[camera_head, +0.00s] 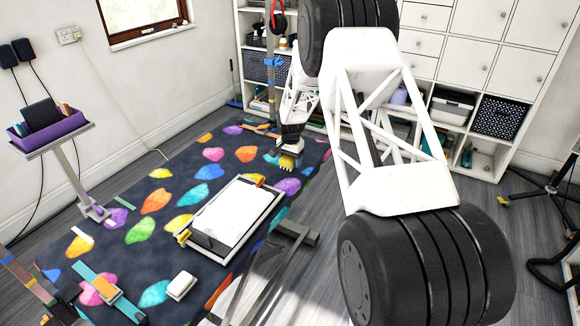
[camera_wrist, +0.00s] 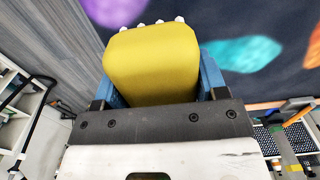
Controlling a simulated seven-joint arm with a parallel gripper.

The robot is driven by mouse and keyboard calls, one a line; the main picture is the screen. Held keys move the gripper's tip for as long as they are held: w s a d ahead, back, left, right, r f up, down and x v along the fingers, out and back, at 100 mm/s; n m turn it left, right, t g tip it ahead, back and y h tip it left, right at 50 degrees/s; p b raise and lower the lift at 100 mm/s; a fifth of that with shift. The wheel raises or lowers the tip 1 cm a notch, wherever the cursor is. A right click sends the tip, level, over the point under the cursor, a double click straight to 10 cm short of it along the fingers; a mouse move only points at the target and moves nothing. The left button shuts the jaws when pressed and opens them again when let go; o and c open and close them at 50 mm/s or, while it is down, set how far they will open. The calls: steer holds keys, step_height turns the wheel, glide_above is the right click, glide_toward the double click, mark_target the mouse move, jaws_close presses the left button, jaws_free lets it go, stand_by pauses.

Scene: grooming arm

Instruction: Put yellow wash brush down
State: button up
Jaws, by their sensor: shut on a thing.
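The yellow wash brush (camera_wrist: 150,65) fills the middle of the wrist view, with a few white bristle tips along its far edge. My gripper (camera_wrist: 155,85) is shut on it, with a blue finger on each side. In the head view the brush (camera_head: 287,163) shows small and yellow at the tip of my gripper (camera_head: 289,152). It is near the far part of the dark patterned table covering (camera_head: 120,195), beyond the white-topped tray. I cannot tell from these views how high the brush is above the surface.
The white-topped tray (camera_head: 228,212) lies mid-table, with a yellow item (camera_head: 183,236) at its left corner. A small white block (camera_head: 181,285) lies nearer the front. A purple bin (camera_head: 48,128) stands on a side stand at left. White shelves (camera_head: 450,60) line the back. Bare patterned covering lies left of the tray.

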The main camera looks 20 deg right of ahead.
steer(key=shift+w, duration=0.45)
steer(key=shift+f, duration=1.8)
steer(key=shift+f, duration=0.15)
steer(key=o, duration=0.8)
steer(key=shift+o, duration=0.2)
step_height(320, 180, up, 12)
steer(key=shift+r, duration=0.15)
